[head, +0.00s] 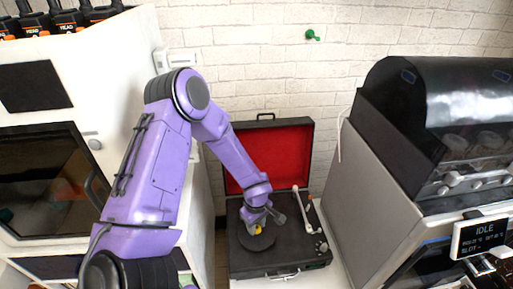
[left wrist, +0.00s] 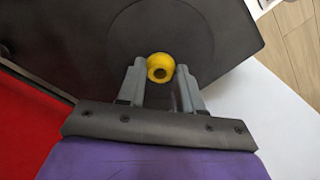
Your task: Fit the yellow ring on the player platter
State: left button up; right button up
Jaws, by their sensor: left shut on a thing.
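My left gripper (head: 262,222) reaches down over the open record player. The left wrist view shows its two grey fingers (left wrist: 161,82) shut on the yellow ring (left wrist: 160,67), a small rounded piece with a dark hole. The ring also shows in the head view (head: 258,230), small and partly hidden by the gripper. The dark round platter (head: 246,240) lies beneath, and its edge shows faintly in the left wrist view (left wrist: 205,22). The ring appears over the platter; I cannot tell whether it touches it. The spindle is not visible. My right gripper is not in view.
The player's red-lined lid (head: 275,155) stands open behind. A white tonearm (head: 299,205) is right of the gripper. A large grey machine (head: 385,170) stands at right and a white cabinet (head: 110,60) at left. White table (head: 300,280) shows in front.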

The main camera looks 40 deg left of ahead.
pick_arm(q)
jog(key=shift+p, duration=0.3)
dwell(0.5)
dwell(0.3)
jog(key=shift+f, duration=0.55)
jog(key=o, duration=0.7)
notch_tip(320, 180, up, 11)
jog(key=p, duration=1.1)
jog(key=shift+w, duration=0.1)
